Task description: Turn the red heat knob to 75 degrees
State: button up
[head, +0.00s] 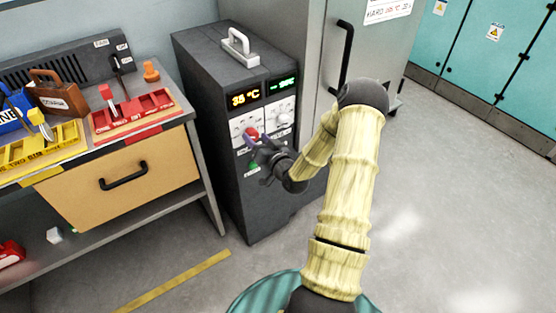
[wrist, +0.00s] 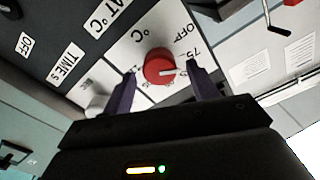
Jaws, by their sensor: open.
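The red heat knob (head: 252,133) is on the front panel of a dark grey cabinet unit (head: 232,185). In the wrist view the red knob (wrist: 159,66) is round, with a white pointer line aimed to the right, near and a little below the printed "75". "OFF" is printed beyond it. My gripper (head: 255,142) is in front of the panel. In the wrist view its two purple fingers (wrist: 158,85) are apart, one on each side of the knob. I cannot tell whether they touch it. An orange display (head: 245,97) above the knob appears to read 35 °C.
A second white dial (head: 282,117) and a green display (head: 283,84) are to the right on the panel. A green button (head: 254,166) is below the knob. A bench with a wooden drawer (head: 125,180) stands at left. A grey cabinet with a black handle (head: 342,55) stands behind. Floor at right is clear.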

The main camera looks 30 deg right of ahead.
jog(key=s, duration=1.4)
jog(key=shift+s+d+b, duration=0.25)
jog(key=shift+s+b, duration=0.1)
jog(key=shift+s, duration=0.05)
jog(key=w+a+f+n+g, duration=0.2)
jog(key=a+n+g, duration=0.3)
jog(key=a+g, duration=0.35)
jog(key=s+a+r+g, duration=0.7)
jog(key=s+a+r, duration=0.25)
jog(key=s, duration=0.25)
jog(key=w+p+v, duration=0.2)
jog(key=p+v, duration=0.7)
jog(key=w+a+r+p+v, duration=0.1)
jog(key=w+p+v, duration=0.1)
jog(key=p+v, duration=0.6)
jog(key=shift+s+r+h+p, duration=0.15)
jog(key=shift+r+h+p, duration=0.2)
jog(key=shift+p, duration=0.6)
